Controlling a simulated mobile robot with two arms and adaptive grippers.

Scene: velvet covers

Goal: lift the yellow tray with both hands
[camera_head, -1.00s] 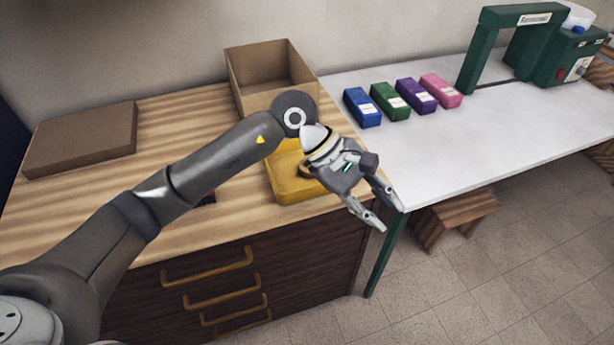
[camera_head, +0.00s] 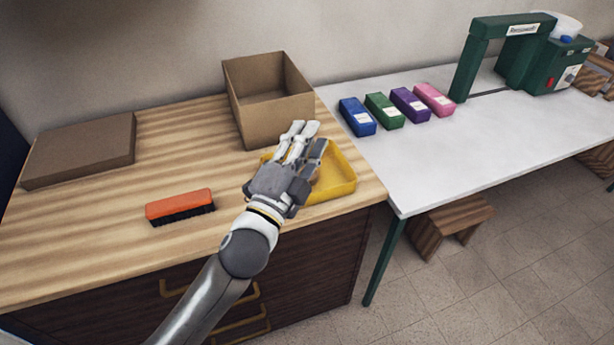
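The yellow tray (camera_head: 345,184) is shallow and open-topped. It lies on the wooden counter near its right front corner. My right gripper is not in view.
An open cardboard box (camera_head: 275,125) stands right behind the tray. An orange brush (camera_head: 180,203) and a flat brown box (camera_head: 80,150) lie to the left. A white table (camera_head: 450,150) with several small coloured boxes adjoins on the right.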

